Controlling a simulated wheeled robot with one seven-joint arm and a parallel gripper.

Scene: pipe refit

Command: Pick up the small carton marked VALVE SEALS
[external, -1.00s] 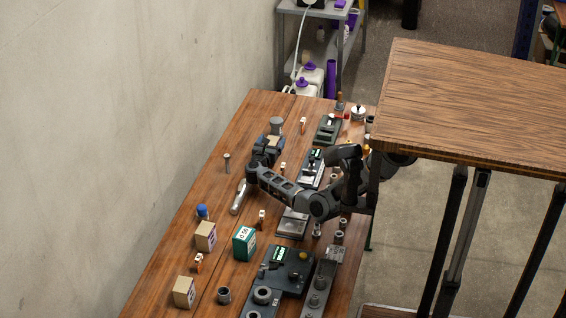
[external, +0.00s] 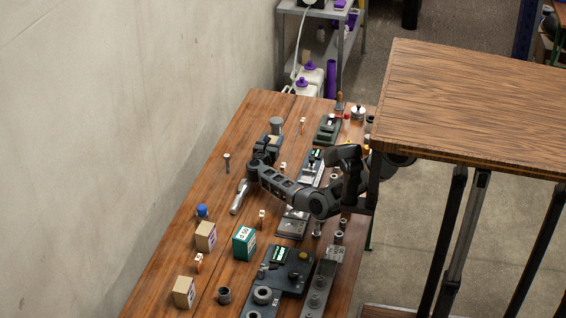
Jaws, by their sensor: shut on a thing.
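My gripper (external: 266,149) is at the far part of the workbench, fingers mostly hidden by its own dark body. It is shut on a small tan carton (external: 269,138), of which only a little shows beside the gripper; its marking cannot be read. Two other tan cartons, one near the wall side (external: 205,237) and one at the near left (external: 184,292), stand on the bench. A green carton (external: 243,243) stands to the right of them. The small print on these is too small to read for VALVE SEALS.
The wooden workbench (external: 190,265) holds a blue-topped item (external: 202,211), a grey tool (external: 239,197), a dark fixture (external: 290,268) and several small fittings. A grey cup (external: 276,124) stands just beyond my gripper. A raised wooden tabletop (external: 470,100) is at the right.

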